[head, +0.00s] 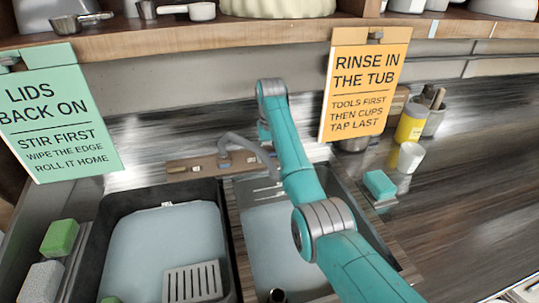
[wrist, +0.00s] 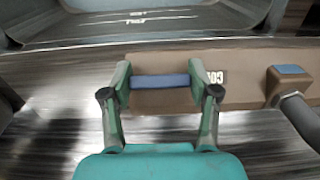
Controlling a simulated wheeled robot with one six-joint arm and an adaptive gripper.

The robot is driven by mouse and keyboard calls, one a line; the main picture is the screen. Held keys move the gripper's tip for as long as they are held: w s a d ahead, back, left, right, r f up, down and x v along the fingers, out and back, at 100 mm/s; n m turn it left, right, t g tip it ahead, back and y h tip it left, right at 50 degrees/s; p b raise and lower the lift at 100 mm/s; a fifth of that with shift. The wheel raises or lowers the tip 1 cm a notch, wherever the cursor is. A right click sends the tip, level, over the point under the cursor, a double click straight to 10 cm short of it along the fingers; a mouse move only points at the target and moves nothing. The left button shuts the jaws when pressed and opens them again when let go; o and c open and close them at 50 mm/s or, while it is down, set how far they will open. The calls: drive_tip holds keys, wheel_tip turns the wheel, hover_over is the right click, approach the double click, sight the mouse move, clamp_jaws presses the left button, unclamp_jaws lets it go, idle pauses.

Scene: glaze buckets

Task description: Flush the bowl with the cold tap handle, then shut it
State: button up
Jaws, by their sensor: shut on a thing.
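My gripper (wrist: 160,84) is shut on a blue bar handle (wrist: 152,81), one finger at each end. The handle sits on a brown tap board (wrist: 240,90) beside a partly covered label. A grey spout (wrist: 298,115) with a blue-topped base is at the right of the wrist view. In the head view the board (head: 195,168) and curved spout (head: 240,141) are behind the sink; my arm hides my gripper and the handle. The right sink bowl (head: 262,215) has a pale bottom and marked back wall. No water stream can be made out.
The left bowl (head: 97,225) holds a slotted grey rack (head: 193,284). Green (head: 60,238) and grey blocks lie left of it. A teal sponge (head: 379,184), white cup (head: 411,157) and yellow container (head: 411,123) stand right. Signs hang from the shelf (head: 280,38) above.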

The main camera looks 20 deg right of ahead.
drive_tip(key=o, duration=1.1)
drive_tip(key=shift+o, duration=0.2)
drive_tip(key=shift+a+n+h, duration=0.1)
drive_tip(key=shift+n+h, duration=0.4)
drive_tip(key=shift+n, duration=0.2)
wheel_tip(320, 180, up, 11)
drive_tip(key=shift+a, duration=0.3)
drive_tip(key=shift+f, duration=0.15)
